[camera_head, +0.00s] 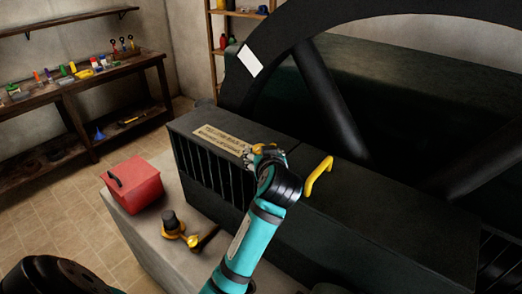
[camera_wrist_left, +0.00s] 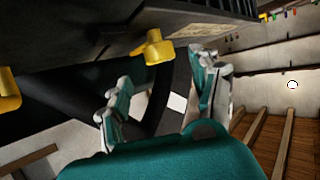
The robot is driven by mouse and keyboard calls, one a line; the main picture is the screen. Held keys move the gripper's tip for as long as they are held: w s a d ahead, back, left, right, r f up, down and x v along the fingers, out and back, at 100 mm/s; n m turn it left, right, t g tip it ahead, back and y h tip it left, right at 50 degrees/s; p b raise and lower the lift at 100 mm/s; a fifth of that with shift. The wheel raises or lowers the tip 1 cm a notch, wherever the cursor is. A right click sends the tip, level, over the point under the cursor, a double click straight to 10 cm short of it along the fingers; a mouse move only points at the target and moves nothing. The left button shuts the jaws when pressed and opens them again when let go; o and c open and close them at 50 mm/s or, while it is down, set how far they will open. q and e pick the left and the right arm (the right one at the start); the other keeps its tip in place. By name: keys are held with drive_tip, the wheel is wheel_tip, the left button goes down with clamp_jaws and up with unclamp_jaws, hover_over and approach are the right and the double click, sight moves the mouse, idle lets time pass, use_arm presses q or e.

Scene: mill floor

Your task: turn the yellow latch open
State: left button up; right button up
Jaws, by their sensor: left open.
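The yellow latch (camera_wrist_left: 152,47) shows in the left wrist view as a short yellow knob on the edge of the dark housing (camera_head: 370,215). My left gripper (camera_wrist_left: 163,92) is open, its two fingers spread and empty. The latch appears in the gap between the fingers, a little to the upper side, with no clear contact. In the head view my left gripper (camera_head: 262,154) is over the housing's top near the label plate, and my wrist hides much of that spot. My right gripper is in neither view.
A yellow handle (camera_head: 318,178) stands on the housing right of my wrist. A large dark spoked wheel (camera_head: 335,95) rises behind. A red toolbox (camera_head: 133,184) and a black-and-yellow tool (camera_head: 180,230) are on the pale ledge at left. A cluttered workbench (camera_head: 80,78) is farther back.

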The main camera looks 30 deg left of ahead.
use_arm(q)
drive_tip(key=v, duration=0.5)
drive_tip(key=shift+f, duration=0.1)
idle(0.4)
